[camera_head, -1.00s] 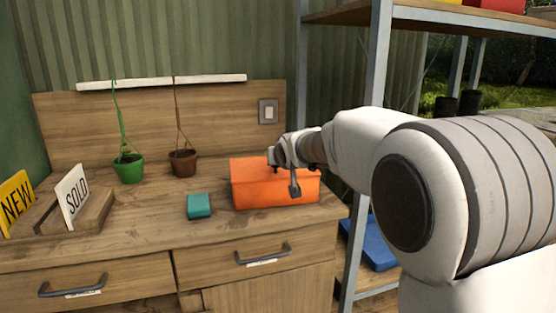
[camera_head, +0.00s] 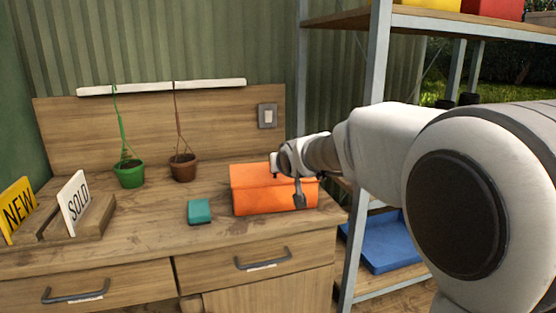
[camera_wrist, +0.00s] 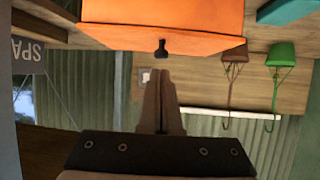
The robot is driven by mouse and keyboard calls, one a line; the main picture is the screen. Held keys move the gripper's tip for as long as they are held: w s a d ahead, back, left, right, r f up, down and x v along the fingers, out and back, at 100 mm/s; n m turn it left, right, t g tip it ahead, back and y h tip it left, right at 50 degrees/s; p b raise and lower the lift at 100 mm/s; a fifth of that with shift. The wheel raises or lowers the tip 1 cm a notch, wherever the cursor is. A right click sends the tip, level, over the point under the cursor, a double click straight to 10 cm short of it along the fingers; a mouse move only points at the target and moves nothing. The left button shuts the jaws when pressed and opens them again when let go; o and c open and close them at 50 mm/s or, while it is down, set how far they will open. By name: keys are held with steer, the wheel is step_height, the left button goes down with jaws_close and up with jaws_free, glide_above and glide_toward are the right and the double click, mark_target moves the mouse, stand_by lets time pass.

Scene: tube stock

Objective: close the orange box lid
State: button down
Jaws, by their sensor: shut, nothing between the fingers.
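The orange box (camera_head: 254,200) stands on the wooden bench, right of the teal block. Its orange lid (camera_head: 252,173) looks down over the top, with no open interior showing; I cannot tell whether it is fully seated. My gripper (camera_head: 275,163) is over the right part of the box and hides some of the lid. In the wrist view, which is upside down, the orange box (camera_wrist: 165,15) fills the upper middle, with a small black knob-like part (camera_wrist: 161,48) at its edge. My gripper (camera_wrist: 158,74) is shut and empty there, its fingertips near that part; contact cannot be told.
A teal block (camera_head: 199,211) lies left of the box. Green (camera_head: 129,174) and brown (camera_head: 183,167) plant pots stand behind. NEW (camera_head: 17,208) and SOLD (camera_head: 74,203) signs are far left. A metal shelf post (camera_head: 366,200) stands close to the right. Bare bench lies in front.

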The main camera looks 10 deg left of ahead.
steer(key=s+d+f+m+g+h, duration=0.2)
steer(key=s+d+f, duration=0.1)
steer(key=s+d, duration=1.35)
steer(key=s+d+f+m+g+h, duration=0.1)
steer(key=s+d+f, duration=0.15)
steer(key=s, duration=0.45)
steer(key=s+d+f+g+h, duration=0.1)
steer(key=s+d+g, duration=0.15)
steer(key=s, duration=0.55)
steer(key=s+d+f+m+g, duration=0.1)
steer(key=s+d, duration=0.2)
steer(key=s, duration=0.4)
step_height(320, 180, up, 20)
steer(key=p, duration=2)
steer(key=shift+w+a, duration=0.3)
